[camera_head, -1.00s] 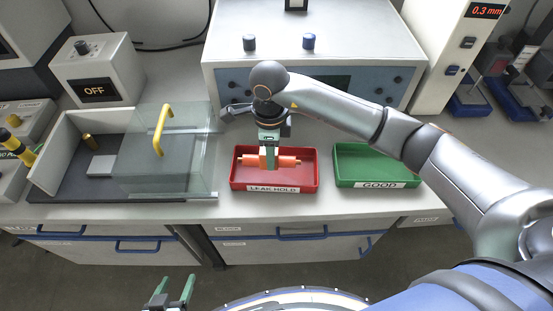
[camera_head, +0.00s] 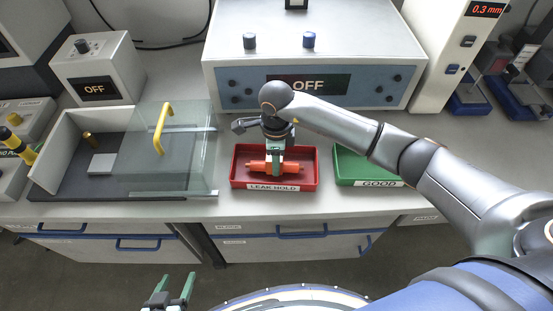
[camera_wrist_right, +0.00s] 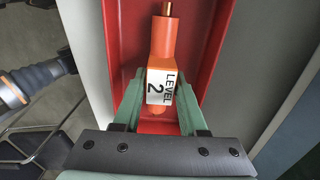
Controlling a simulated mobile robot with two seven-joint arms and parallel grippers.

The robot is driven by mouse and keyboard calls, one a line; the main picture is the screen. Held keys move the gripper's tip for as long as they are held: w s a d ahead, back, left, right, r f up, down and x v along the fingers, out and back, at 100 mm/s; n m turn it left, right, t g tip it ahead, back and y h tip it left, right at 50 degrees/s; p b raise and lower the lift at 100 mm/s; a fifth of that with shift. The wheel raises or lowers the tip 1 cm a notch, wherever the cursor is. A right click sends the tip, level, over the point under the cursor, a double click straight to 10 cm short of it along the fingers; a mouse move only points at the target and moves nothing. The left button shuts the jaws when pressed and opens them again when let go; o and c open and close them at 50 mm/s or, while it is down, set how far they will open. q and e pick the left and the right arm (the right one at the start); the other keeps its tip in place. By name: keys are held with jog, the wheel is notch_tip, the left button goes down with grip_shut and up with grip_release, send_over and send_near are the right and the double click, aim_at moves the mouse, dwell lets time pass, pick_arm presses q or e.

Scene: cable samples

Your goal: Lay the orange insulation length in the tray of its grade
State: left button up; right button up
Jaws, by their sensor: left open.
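The orange insulation length (camera_head: 259,166) is down inside the red tray (camera_head: 235,180), whose front label reads LEAK HOLD. In the right wrist view the length (camera_wrist_right: 163,40) has a white label reading LEVEL 2 and a metal core end. My right gripper (camera_head: 275,170) comes from above, with its fingers on both sides of the length's middle, shut on it. I cannot tell whether the length touches the tray floor. The green tray (camera_head: 366,160), labelled GOOD, stands to the right and looks empty where it shows. My left gripper (camera_head: 175,280) is open and empty, low in front of the bench.
A glass-lidded box (camera_head: 165,165) with a yellow handle stands left of the red tray. A large instrument (camera_head: 310,60) reading OFF stands behind the trays. A grey unit (camera_head: 95,70) also reads OFF. A tall display (camera_head: 486,11) shows 0.3 mm. A bench gap separates the trays.

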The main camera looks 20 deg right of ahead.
jog(key=o, duration=0.4)
jog(key=shift+c, duration=0.2)
jog(key=shift+r, duration=0.15)
notch_tip(320, 180, up, 12)
dwell(0.6)
